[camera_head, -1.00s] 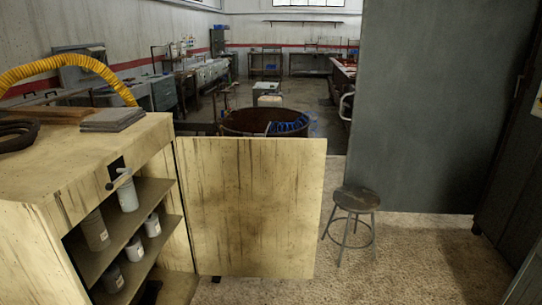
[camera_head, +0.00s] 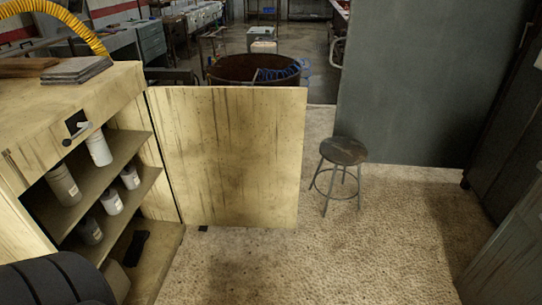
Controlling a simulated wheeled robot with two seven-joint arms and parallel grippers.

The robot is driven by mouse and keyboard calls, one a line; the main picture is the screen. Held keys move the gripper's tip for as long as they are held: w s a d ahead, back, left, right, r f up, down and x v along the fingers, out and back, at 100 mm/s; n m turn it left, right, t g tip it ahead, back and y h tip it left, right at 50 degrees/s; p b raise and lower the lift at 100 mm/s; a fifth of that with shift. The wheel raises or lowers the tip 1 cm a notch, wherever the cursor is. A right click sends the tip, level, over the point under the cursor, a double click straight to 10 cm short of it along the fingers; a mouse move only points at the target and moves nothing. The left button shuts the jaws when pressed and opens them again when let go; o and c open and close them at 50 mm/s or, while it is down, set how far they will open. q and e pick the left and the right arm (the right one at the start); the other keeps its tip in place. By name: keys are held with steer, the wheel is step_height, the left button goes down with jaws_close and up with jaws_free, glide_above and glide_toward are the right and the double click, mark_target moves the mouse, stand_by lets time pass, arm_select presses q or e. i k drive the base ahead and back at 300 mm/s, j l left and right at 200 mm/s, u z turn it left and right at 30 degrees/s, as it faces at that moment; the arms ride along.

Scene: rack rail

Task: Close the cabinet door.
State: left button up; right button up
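The cabinet (camera_head: 85,105) is a pale yellow, stained wooden box at the left, open at the front. Its door (camera_head: 228,160) is a flat panel of the same wood, hinged at the cabinet's far edge and swung wide open to the right. A black latch or lock plate (camera_head: 76,124) shows on the cabinet's upper front. A dark ribbed part of my own arm shows at the lower left corner. Neither gripper is in view.
Shelves (camera_head: 120,155) inside the cabinet hold several bottles and jars. A stool (camera_head: 343,160) stands right of the door. A rusty round tub (camera_head: 255,70) is behind the door. A grey panel (camera_head: 430,80) stands at the right. The floor (camera_head: 290,260) in front is clear.

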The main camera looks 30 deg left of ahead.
mark_target(234, 155)
steer(key=i+l+z, duration=0.1)
steer(key=i, duration=0.3)
steer(key=i+l+z, duration=0.1)
steer(key=i, duration=0.3)
steer(key=i+j+u, duration=0.15)
steer(key=i, duration=0.65)
steer(key=i+j+u, duration=0.15)
steer(key=i, duration=0.65)
steer(key=i+l+z, duration=0.2)
steer(key=i+z, duration=0.15)
steer(key=i, duration=0.75)
steer(key=i+j+z, duration=0.1)
steer(key=i+z, duration=0.2)
steer(key=i, duration=0.75)
steer(key=i+u, duration=0.2)
steer(key=i, duration=0.25)
steer(key=i+l+u, duration=0.2)
steer(key=i, duration=0.25)
steer(key=u, duration=0.55)
steer(key=i+l+u, duration=0.1)
steer(key=u, duration=1)
steer(key=i+l+u, duration=0.1)
steer(key=u, duration=0.5)
steer(key=l+u, duration=0.15)
steer(key=u, duration=0.95)
steer(key=l+u, duration=0.15)
steer(key=u, duration=0.95)
steer(key=i+l+u, duration=0.1)
steer(key=i+u, duration=0.15)
steer(key=u, duration=0.2)
